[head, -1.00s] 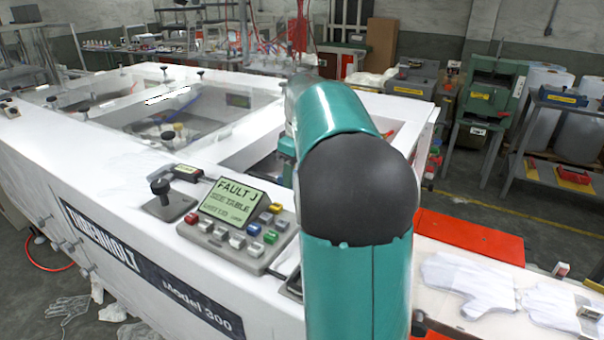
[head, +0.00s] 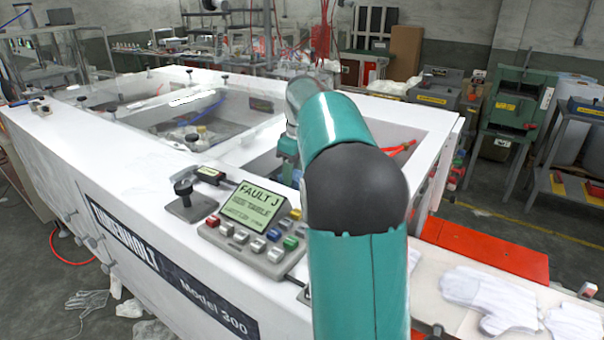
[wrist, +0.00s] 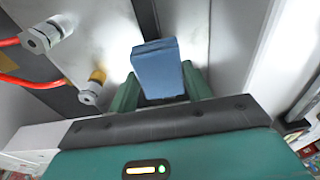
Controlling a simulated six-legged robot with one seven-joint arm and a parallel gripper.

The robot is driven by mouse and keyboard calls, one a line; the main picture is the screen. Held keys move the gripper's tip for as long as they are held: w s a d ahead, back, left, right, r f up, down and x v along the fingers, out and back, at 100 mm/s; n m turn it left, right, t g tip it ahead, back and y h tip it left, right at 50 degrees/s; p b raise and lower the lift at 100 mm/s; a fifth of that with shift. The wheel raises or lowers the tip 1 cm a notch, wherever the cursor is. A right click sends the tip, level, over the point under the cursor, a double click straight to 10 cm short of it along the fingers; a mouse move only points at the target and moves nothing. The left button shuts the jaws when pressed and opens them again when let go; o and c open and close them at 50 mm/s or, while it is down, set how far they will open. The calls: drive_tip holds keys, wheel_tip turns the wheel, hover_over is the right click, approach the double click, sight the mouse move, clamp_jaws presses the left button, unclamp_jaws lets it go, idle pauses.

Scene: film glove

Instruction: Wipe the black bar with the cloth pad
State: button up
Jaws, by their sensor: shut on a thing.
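A blue cloth pad (wrist: 158,70) sits between the two green fingers of my gripper (wrist: 162,84) in the wrist view. The gripper is shut on it and the pad sticks out past the fingertips. A dark strip (wrist: 147,18) runs beside the pad at the top of the wrist view; I cannot tell whether it is the black bar or whether the pad touches it. In the head view my arm hides the pad and most of the gripper, which is over the open bay of the white machine (head: 130,160).
A control panel (head: 250,235) reading "FAULT J" and a black knob (head: 185,190) stand on the machine's near edge. White gloves (head: 490,297) lie at the right near a red panel (head: 485,250). Red hoses with metal fittings (wrist: 42,38) are left of the pad.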

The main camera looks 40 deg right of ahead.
drive_tip(key=shift+w+a+r, duration=0.1)
drive_tip(key=shift+w+a, duration=0.1)
drive_tip(key=shift+w, duration=0.4)
drive_tip(key=shift+r, duration=3)
drive_tip(key=shift+r, duration=0.15)
drive_tip(key=shift+r, duration=1.4)
drive_tip(key=shift+f, duration=0.15)
drive_tip(key=shift+s+f, duration=0.1)
drive_tip(key=shift+f, duration=3.4)
drive_tip(key=shift+f, duration=1)
